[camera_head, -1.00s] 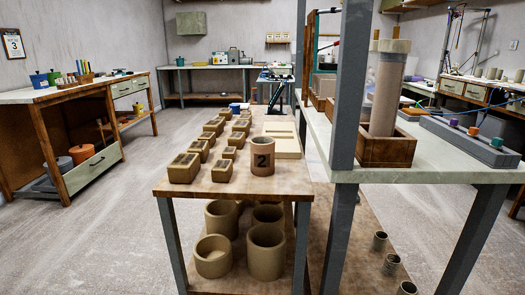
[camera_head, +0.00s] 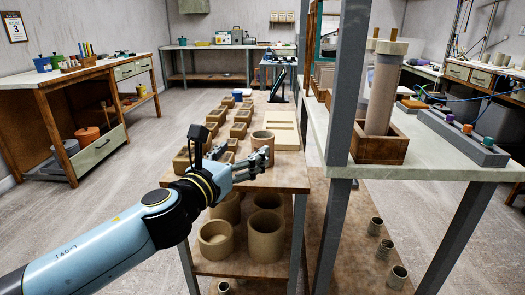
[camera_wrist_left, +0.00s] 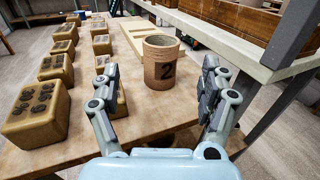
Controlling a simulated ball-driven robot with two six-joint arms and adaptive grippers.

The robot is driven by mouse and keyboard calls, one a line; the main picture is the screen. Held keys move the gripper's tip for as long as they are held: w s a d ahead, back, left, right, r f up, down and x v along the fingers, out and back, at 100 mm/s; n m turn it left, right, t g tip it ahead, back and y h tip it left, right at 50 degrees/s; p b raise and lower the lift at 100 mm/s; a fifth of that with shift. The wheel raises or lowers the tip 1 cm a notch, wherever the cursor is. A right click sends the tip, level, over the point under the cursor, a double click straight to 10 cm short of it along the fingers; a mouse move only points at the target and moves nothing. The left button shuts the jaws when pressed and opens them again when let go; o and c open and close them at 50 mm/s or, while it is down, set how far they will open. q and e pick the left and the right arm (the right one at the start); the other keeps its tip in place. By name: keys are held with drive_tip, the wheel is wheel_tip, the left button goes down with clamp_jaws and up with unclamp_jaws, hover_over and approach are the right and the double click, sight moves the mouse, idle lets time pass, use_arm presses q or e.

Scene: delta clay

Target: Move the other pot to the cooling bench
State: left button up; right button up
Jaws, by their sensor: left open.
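A tan clay pot (camera_head: 262,141) with a dark number 2 stands upright near the front edge of a wooden-topped table (camera_head: 285,181). In the left wrist view the pot (camera_wrist_left: 160,62) stands ahead, between the lines of the two spread fingers. My left gripper (camera_head: 240,160) is open and empty. It reaches over the table's front edge, short of the pot and apart from it. The spread fingers also show in the left wrist view (camera_wrist_left: 160,82). In the head view the hand partly hides the pot's lower part. My right gripper is out of view.
Several tan blocks (camera_wrist_left: 37,108) with dark-marked tops stand left of the pot. A pale flat slab (camera_head: 280,124) lies behind it. A grey post (camera_head: 347,80) and a raised bench (camera_head: 430,165) stand close on the right. Large pots (camera_head: 265,237) sit on the shelf below.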

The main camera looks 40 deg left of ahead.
use_arm(q)
approach(263, 134)
drive_tip(key=shift+w+d+r, duration=0.1)
drive_tip(key=shift+w, duration=0.5)
drive_tip(key=shift+w+d+r, duration=0.1)
drive_tip(key=shift+w, duration=0.5)
drive_tip(key=w, duration=0.5)
drive_tip(key=shift+w+a+r+p, duration=0.15)
drive_tip(key=shift+w+a+p, duration=0.15)
drive_tip(key=shift+p, duration=0.1)
drive_tip(key=c, duration=1.3)
drive_tip(key=shift+r, duration=0.15)
drive_tip(key=shift+r+p, duration=0.6)
drive_tip(key=shift+p, duration=0.1)
drive_tip(key=s+a+r+p, duration=0.1)
drive_tip(key=s+r, duration=0.2)
drive_tip(key=s+a+r+p, duration=0.1)
drive_tip(key=s+a+r, duration=0.1)
drive_tip(key=s+r, duration=0.1)
drive_tip(key=s+a+r+p, duration=0.1)
drive_tip(key=s+r+p, duration=0.1)
drive_tip(key=s+r, duration=0.1)
drive_tip(key=shift+s+a+r, duration=0.1)
drive_tip(key=shift+s+a, duration=0.1)
drive_tip(key=shift+s, duration=0.25)
drive_tip(key=shift+s+a+r, duration=0.1)
drive_tip(key=shift+s+a, duration=0.1)
drive_tip(key=shift+s, duration=0.25)
